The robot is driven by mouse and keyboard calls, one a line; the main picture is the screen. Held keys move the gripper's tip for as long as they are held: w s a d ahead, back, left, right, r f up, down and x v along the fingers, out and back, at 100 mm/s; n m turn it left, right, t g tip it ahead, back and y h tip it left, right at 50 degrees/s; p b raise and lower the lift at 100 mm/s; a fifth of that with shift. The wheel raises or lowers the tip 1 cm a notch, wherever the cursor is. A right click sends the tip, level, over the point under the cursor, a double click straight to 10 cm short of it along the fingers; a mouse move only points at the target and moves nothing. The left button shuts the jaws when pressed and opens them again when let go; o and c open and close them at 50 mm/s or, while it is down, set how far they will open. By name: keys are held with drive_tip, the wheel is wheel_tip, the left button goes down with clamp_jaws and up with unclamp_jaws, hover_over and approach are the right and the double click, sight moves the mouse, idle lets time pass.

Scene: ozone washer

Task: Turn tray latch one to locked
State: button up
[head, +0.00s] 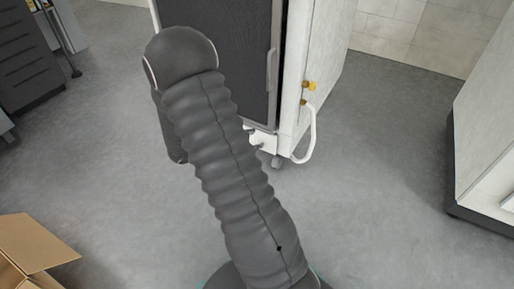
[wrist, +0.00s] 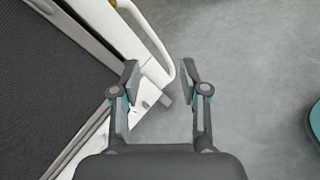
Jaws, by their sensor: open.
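The washer stands beyond my arm in the head view, with a dark front panel (head: 225,45) and a white side wall (head: 328,50). A small white fitting (head: 262,141) shows at its lower front edge, partly behind my arm. I cannot make out which part is tray latch one. In the wrist view my gripper (wrist: 159,72) is open, with nothing between its fingers. It is over the washer's lower corner and the grey floor, and the white frame (wrist: 95,18) runs to its left. My gripper is hidden in the head view.
A curved white pipe (head: 311,135) juts from the washer's side below yellow knobs (head: 311,86); the pipe (wrist: 160,45) also passes near my fingers. A cardboard box (head: 30,245) sits lower left and a white cabinet (head: 490,130) at right. The floor between is clear.

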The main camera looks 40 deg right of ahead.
drive_tip(key=w+f+n+t+h+p, duration=0.1)
drive_tip(key=w+f+n+t, duration=0.2)
drive_tip(key=f, duration=0.5)
drive_tip(key=w+f+n+t, duration=0.1)
drive_tip(key=f+n+t, duration=0.2)
drive_tip(key=f+n, duration=0.3)
drive_tip(key=w+f+n+t+h+p, duration=0.1)
drive_tip(key=w+f+n+t, duration=0.2)
drive_tip(key=f, duration=0.6)
drive_tip(key=x, duration=1.3)
drive_tip(key=shift+d+r+t, duration=0.25)
drive_tip(key=shift+d+t, duration=0.05)
drive_tip(key=shift+d, duration=0.05)
drive_tip(key=shift+w, duration=0.1)
drive_tip(key=shift+a, duration=0.1)
clamp_jaws()
